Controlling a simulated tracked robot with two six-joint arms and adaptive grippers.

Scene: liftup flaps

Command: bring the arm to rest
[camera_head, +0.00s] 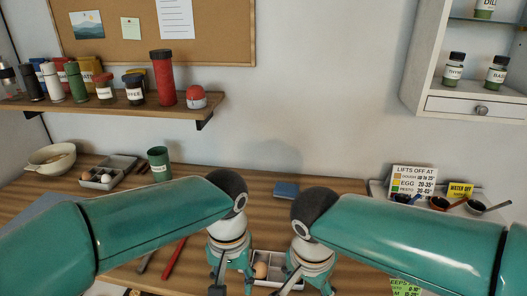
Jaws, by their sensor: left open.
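My two teal arms come in from the left and right and bend down near the middle of the head view. My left gripper (231,284) points down over the wooden counter (345,187), its fingers spread and nothing seen between them. My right gripper (303,284) also points down, just to the right of it. Its fingertips run to the bottom edge of the picture, so its opening is unclear. A compartment tray (262,258) with a brown egg (260,270) shows between the two grippers, partly hidden by them.
A second egg tray (100,178), a bowl (50,158) and a green cup (158,163) stand at the counter's left. A red utensil (173,259) lies near my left arm. A sign (412,180) and small dark bowls (439,203) stand at right. A shelf (120,110) and a cabinet (420,62) hang above.

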